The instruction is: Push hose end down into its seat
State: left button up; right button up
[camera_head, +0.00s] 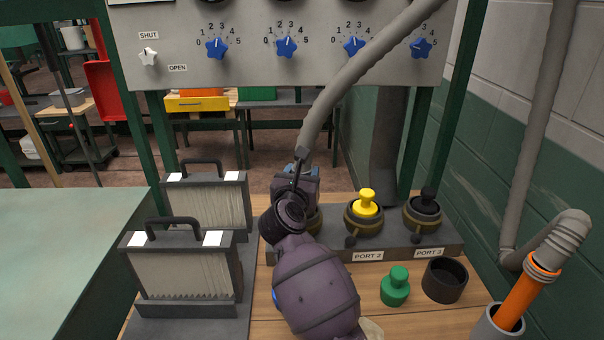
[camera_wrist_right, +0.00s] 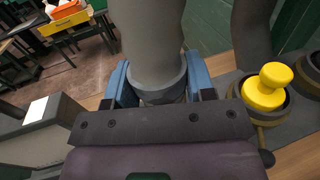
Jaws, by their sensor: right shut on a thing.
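A grey hose (camera_head: 345,84) comes down from the upper right to my right gripper (camera_head: 299,172). The gripper is shut on the hose end (camera_wrist_right: 157,87), with a blue finger on each side of its grey collar in the wrist view. The hose end is over the leftmost port (camera_head: 315,220) of the dark port block, which my gripper and wrist mostly cover. I cannot tell how deep the end sits in its seat. My left gripper is not in view.
A yellow plug (camera_head: 366,204) sits in port 2 and a black one (camera_head: 428,202) in port 3. A green plug (camera_head: 395,286) and black cup (camera_head: 445,280) stand in front. Pleated filters (camera_head: 183,266) stand left. An orange-ended hose (camera_head: 530,287) stands right.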

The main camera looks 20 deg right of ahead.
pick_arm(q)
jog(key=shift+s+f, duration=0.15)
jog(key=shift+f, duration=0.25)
pick_arm(e)
jog(key=shift+f, duration=0.5)
jog(key=o, duration=1.3)
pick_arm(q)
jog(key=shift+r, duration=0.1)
pick_arm(e)
jog(key=shift+r, duration=0.1)
